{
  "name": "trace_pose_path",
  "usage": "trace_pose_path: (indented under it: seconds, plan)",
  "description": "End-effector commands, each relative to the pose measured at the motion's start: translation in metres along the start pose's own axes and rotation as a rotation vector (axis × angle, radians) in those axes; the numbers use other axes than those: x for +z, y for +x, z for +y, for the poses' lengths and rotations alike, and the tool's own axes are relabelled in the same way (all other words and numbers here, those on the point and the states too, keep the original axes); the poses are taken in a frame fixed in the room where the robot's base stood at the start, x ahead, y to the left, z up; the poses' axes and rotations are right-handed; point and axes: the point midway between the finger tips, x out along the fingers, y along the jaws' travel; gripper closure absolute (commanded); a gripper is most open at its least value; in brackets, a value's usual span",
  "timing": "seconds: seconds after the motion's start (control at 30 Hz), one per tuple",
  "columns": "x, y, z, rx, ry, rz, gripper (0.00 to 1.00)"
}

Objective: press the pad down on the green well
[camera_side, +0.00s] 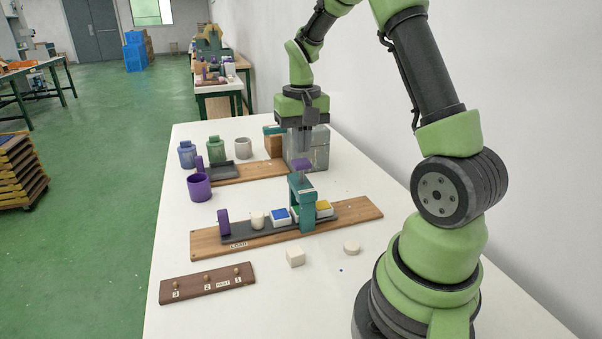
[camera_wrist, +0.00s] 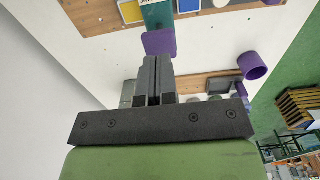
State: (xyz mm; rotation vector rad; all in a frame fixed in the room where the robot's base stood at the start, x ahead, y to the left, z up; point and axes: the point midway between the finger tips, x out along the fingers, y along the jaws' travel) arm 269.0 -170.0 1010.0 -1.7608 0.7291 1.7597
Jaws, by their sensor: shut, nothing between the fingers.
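My gripper (camera_side: 303,152) is shut and points down, just above or at a flat purple plate (camera_side: 302,165) behind the teal arch (camera_side: 302,200). The plate, which may be the pad or its handle, also shows beyond my fingertips in the wrist view (camera_wrist: 159,42). I cannot tell whether the fingers touch it. The arch stands over a grey tray (camera_side: 238,236) on a wooden board. A blue well (camera_side: 281,215) lies left of the arch and a yellow well (camera_side: 323,207) right of it. No green well shows; the arch hides the space between them.
A second board (camera_side: 235,177) with a dark tray lies behind, beside grey blocks (camera_side: 318,150). A purple cup (camera_side: 199,187) and several jars stand left. A white block (camera_side: 295,257) and a peg board (camera_side: 207,284) lie in front. The table's left side has free room.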

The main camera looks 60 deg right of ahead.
Motion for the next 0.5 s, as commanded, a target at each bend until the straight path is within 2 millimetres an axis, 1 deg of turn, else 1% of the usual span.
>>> trace_pose_path:
  seconds: [0.5]
  plan:
    - [0.0,0.015,0.0,0.001,0.0,-0.002,1.0]
